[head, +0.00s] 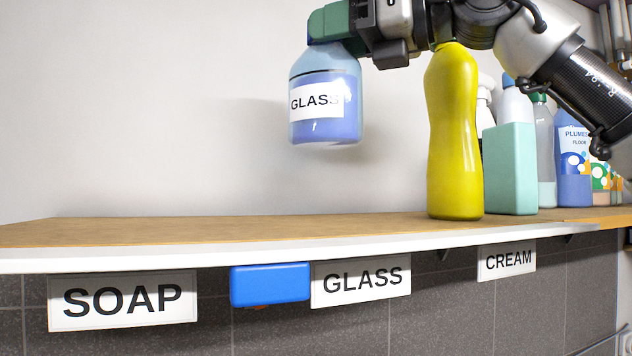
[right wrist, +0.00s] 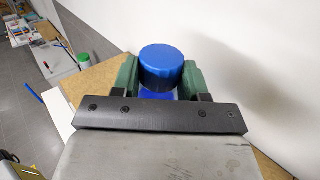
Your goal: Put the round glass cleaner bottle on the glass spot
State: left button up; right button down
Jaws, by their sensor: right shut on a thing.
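The round glass cleaner bottle (head: 325,122) is clear with blue liquid and a white GLASS label. It hangs upright in the air above the wooden shelf (head: 150,232). My right gripper (head: 330,28) is shut on its top. In the right wrist view the bottle's blue cap (right wrist: 162,67) sits between the green fingers, and most of the bottle below is hidden. The glass spot's sign (head: 361,281) is on the shelf's front edge, below and slightly right of the bottle. The shelf above that sign looks bare. My left gripper is not in view.
A yellow bottle (head: 454,140) stands on the shelf right of the held bottle, under my right arm. Several other bottles stand behind it. A blue block (head: 270,284) shows between the SOAP sign (head: 123,300) and the GLASS sign. The shelf's left part is clear.

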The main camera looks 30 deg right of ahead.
aim_at(360, 104)
jog(key=f, duration=0.2)
jog(key=s+f, duration=0.1)
jog(key=f, duration=0.1)
jog(key=shift+s+d, duration=0.1)
jog(key=shift+f, duration=0.3)
jog(key=f, duration=0.1)
jog(key=w+f, duration=0.1)
jog(key=f, duration=0.1)
jog(key=shift+f, duration=0.15)
jog(key=shift+s+f, duration=0.15)
jog(key=shift+f, duration=0.35)
jog(key=c, duration=0.6)
grip_release()
jog(key=shift+f, duration=0.1)
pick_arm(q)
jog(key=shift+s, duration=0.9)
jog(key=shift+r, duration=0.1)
